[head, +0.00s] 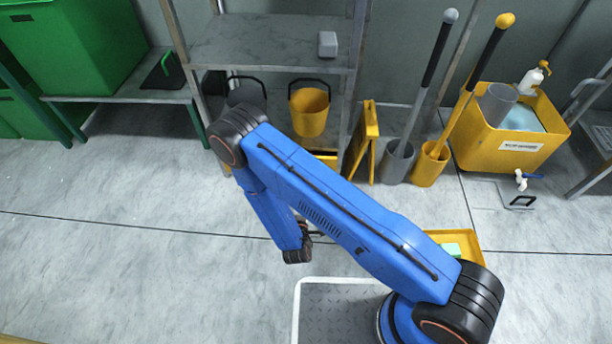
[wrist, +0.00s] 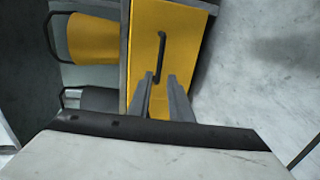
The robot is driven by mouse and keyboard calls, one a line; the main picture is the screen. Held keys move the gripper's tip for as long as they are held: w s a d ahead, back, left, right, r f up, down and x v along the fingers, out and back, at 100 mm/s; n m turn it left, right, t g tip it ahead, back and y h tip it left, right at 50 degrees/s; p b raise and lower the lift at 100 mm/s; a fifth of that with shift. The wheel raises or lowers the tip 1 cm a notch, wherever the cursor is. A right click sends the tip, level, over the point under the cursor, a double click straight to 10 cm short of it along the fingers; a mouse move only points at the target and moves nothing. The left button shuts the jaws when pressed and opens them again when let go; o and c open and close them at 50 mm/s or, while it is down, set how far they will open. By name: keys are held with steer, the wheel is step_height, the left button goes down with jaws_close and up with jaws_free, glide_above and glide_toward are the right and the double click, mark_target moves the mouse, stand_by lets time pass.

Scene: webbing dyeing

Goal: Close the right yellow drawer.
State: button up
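In the wrist view a yellow drawer front (wrist: 150,35) with a dark bar handle (wrist: 162,50) lies ahead of my gripper. My gripper (wrist: 164,80) shows two grey fingers with a gap between them, and yellow shows through the gap. The fingertips overlap the drawer front near one end of the handle; I cannot tell whether they touch it. Nothing is held. In the head view a bit of the yellow drawer (head: 324,156) shows below the yellow bucket, mostly hidden by my arm. My gripper (head: 315,232) is only partly visible there. How far the drawer is out is unclear.
A yellow bucket (head: 310,112) and a dark bucket (head: 247,95) stand on the rack. A yellow folding board (head: 366,140), mop holders (head: 398,160) and a yellow tub (head: 515,145) stand to the right. The floor at left is clear.

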steer(key=x, duration=1.3)
steer(key=shift+w, duration=0.4)
jaws_close()
